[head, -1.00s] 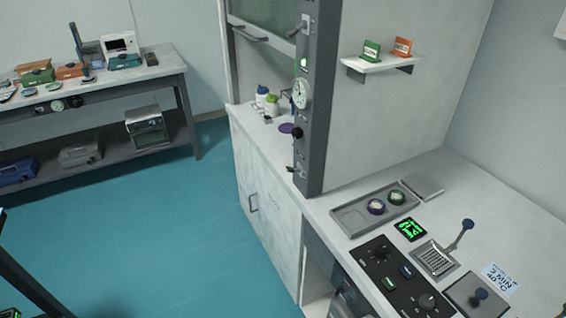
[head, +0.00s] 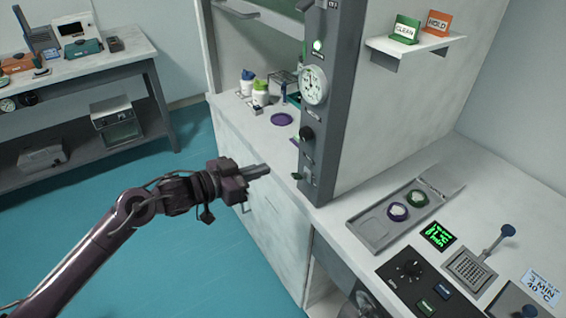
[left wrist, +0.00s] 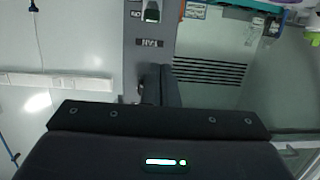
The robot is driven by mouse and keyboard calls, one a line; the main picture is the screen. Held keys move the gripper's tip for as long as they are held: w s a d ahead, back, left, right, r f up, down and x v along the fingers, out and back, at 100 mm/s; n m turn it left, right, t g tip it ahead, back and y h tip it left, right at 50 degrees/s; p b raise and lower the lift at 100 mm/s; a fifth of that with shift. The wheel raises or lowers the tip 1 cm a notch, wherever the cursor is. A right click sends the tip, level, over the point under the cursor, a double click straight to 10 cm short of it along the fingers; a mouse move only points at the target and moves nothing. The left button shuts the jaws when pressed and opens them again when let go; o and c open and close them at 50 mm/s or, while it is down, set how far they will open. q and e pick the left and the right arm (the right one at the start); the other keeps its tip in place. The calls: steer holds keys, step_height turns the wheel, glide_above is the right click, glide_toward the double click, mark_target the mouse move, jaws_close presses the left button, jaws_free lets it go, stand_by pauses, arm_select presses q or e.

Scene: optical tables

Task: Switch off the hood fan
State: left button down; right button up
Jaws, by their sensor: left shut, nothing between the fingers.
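The hood's dark control post (head: 325,115) stands right of centre in the head view. Near its lower end is the small fan switch (head: 299,176). In the left wrist view the switch (left wrist: 151,12) shows at the top edge with a green lit part, and an upside-down FAN label (left wrist: 151,43) is beside it. My left gripper (head: 267,170) is shut and empty, a little left of the switch in the head view, pointing towards the post. Its fingers (left wrist: 160,80) show below the label in the left wrist view. I cannot see contact. My right gripper is not in view.
The post also bears a round gauge (head: 313,85), a black knob (head: 306,133) and a green light (head: 318,46). Bottles (head: 260,92) stand inside the hood. A grey tray (head: 375,233) and a control panel (head: 415,275) lie on the right bench. Blue floor is open at left.

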mark_target(310, 155)
arm_select(q)
steer(key=shift+m+g, duration=0.3)
steer(key=w+d+p, duration=0.1)
steer(key=d, duration=0.2)
steer(key=w+d+p, duration=0.1)
steer(key=w+d, duration=0.1)
steer(key=d, duration=0.1)
steer(key=w+d+p, duration=0.1)
steer(key=w+d, duration=0.1)
steer(key=d, duration=0.1)
steer(key=shift+d, duration=0.1)
steer(key=shift+s+a+f+p, duration=0.25)
steer(key=shift+a+f, duration=0.1)
steer(key=shift+f, duration=0.3)
steer(key=shift+s+a+f+p, duration=0.2)
steer(key=shift+a+f, duration=0.15)
steer(key=shift+f, duration=0.25)
steer(key=shift+s+a+f, duration=0.25)
steer(key=shift+f, duration=0.3)
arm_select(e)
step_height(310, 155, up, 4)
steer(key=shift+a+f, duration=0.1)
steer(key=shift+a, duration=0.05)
